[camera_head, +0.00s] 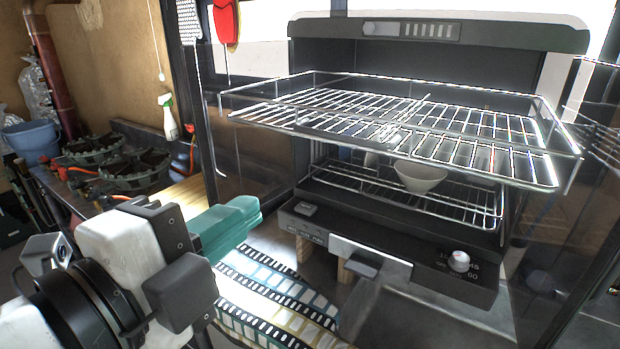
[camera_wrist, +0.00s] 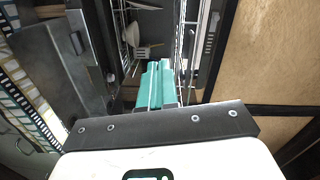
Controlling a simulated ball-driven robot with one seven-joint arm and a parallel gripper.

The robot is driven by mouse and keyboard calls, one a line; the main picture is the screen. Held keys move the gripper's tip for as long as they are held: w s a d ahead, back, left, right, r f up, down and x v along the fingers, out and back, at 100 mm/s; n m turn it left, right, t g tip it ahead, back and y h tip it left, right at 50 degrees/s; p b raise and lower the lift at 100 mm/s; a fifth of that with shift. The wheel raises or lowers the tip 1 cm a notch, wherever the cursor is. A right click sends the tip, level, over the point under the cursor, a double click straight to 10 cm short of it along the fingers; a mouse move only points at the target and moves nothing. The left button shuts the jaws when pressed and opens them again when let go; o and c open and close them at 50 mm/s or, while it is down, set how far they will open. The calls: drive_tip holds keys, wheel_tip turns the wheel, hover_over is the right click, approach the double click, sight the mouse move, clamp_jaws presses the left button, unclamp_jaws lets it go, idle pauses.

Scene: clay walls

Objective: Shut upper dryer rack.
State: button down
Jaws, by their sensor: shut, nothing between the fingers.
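The dryer is a black and steel cabinet with a top panel (camera_head: 430,32). Its upper rack (camera_head: 400,120), a chrome wire shelf, is slid well out toward the front. The lower rack (camera_head: 350,185) sits inside the dryer with a white bowl (camera_head: 420,176) on it. My gripper (camera_head: 250,212) has teal fingers and is shut and empty, left of the dryer's front and lower than the upper rack, apart from it. In the wrist view the teal fingers (camera_wrist: 155,88) point toward the dryer, with wire racks (camera_wrist: 125,30) beyond them.
A control panel (camera_head: 400,250) with a knob (camera_head: 459,260) runs along the dryer's bottom front. Film-like strips (camera_head: 270,290) lie below my gripper. A spray bottle (camera_head: 168,118), blue bucket (camera_head: 32,140) and dark round items (camera_head: 130,165) stand at left.

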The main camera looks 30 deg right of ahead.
wheel_tip(320, 180, up, 2)
drive_tip(key=s+a+m, duration=0.2)
drive_tip(key=p, duration=0.4)
approach(325, 142)
drive_tip(key=shift+h, duration=0.4)
drive_tip(key=x, duration=0.5)
drive_tip(key=shift+w+d+f, duration=0.15)
drive_tip(key=shift+w+f, duration=0.1)
drive_tip(key=shift+w+d+f+p, duration=0.1)
drive_tip(key=shift+w+d+p, duration=0.25)
drive_tip(key=shift+d, duration=0.2)
